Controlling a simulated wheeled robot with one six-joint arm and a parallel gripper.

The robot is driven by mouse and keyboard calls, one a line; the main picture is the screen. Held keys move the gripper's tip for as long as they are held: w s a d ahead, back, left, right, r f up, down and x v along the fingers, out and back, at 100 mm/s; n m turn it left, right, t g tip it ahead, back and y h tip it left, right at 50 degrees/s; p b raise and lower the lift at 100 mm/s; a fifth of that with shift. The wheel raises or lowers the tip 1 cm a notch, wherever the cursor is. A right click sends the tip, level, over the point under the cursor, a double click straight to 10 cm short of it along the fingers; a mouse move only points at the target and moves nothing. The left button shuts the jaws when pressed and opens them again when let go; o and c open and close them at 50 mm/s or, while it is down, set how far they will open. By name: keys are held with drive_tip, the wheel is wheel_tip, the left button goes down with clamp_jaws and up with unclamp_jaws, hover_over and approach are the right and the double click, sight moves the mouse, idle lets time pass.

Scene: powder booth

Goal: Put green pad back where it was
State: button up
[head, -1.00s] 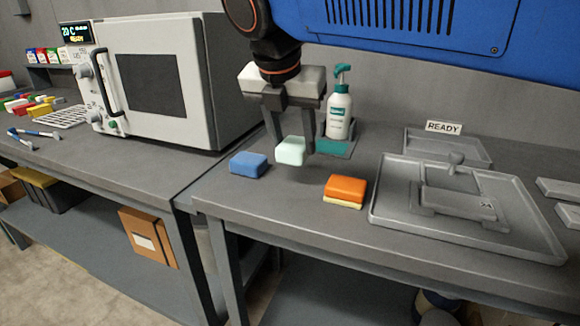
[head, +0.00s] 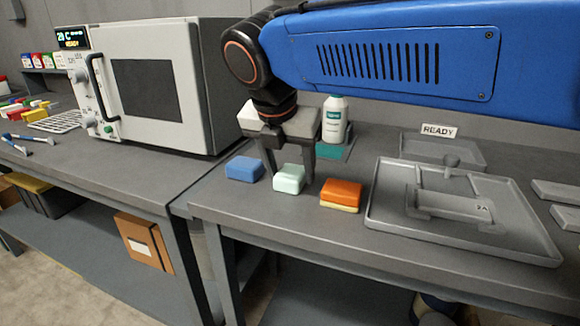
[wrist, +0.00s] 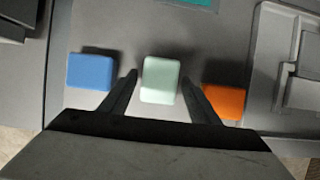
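The pale green pad (head: 289,178) rests on the bench between a blue pad (head: 245,168) and an orange pad with a yellow underside (head: 341,194). My gripper (head: 290,172) is low over the green pad, with one finger on each side of it. In the wrist view, the green pad (wrist: 160,80) lies between the two fingertips (wrist: 159,78), with a narrow gap at each side. The gripper looks open. The blue pad (wrist: 91,71) is left of the left finger, and the orange pad (wrist: 224,101) is close to the right finger.
A white oven (head: 150,90) stands at the left.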

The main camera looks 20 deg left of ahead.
drive_tip(key=shift+r, duration=0.1)
drive_tip(key=v, duration=1.2)
drive_tip(key=shift+r, duration=0.1)
idle(0.3)
